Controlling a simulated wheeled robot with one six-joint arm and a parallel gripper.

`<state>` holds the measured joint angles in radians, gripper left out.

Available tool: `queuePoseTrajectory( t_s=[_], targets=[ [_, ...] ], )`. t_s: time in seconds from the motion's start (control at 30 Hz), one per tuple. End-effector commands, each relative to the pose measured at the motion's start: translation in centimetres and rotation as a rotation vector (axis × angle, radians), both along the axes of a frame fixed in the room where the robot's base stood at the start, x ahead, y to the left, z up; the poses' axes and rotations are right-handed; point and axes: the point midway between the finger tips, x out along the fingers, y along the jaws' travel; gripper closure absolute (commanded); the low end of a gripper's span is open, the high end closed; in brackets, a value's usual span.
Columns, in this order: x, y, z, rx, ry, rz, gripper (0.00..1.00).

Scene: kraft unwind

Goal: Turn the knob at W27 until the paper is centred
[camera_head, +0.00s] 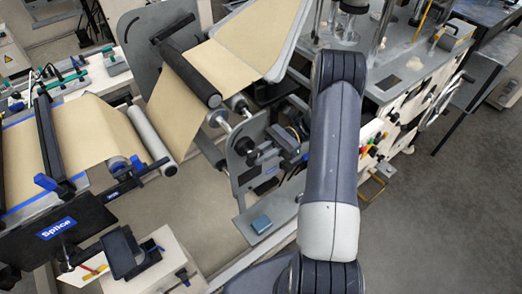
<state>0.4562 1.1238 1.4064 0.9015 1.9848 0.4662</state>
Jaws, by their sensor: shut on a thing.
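The brown kraft paper (180,95) runs as a web over a black roller (187,75) and down past a pale roller (152,137) to the splice table. A dark round knob (243,146) stands on a grey upright plate at mid-picture. No W27 label can be read. My gripper (259,147) is small and dark, left of my arm against this plate. It is shut on the knob, though the fingertips are hard to make out. Whether the paper is centred on its rollers cannot be told from this view.
The splice table with its "Splice" sign (57,228) is at left. A machine bench (395,75) with several coloured buttons stands at right. Open floor lies at lower right.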

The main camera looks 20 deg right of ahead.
Motion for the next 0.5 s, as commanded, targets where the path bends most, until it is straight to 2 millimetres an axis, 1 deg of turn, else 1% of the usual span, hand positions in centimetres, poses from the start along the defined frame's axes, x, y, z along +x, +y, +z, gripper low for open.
queuePoseTrajectory(
  t_s=[0.2, 0.5],
  targets=[
    [0.01, 0.00, -0.09, 0.036, 0.012, 0.000, 1.00],
    [0.00, 0.01, -0.17, 0.041, 0.013, 0.000, 1.00]
  ],
)
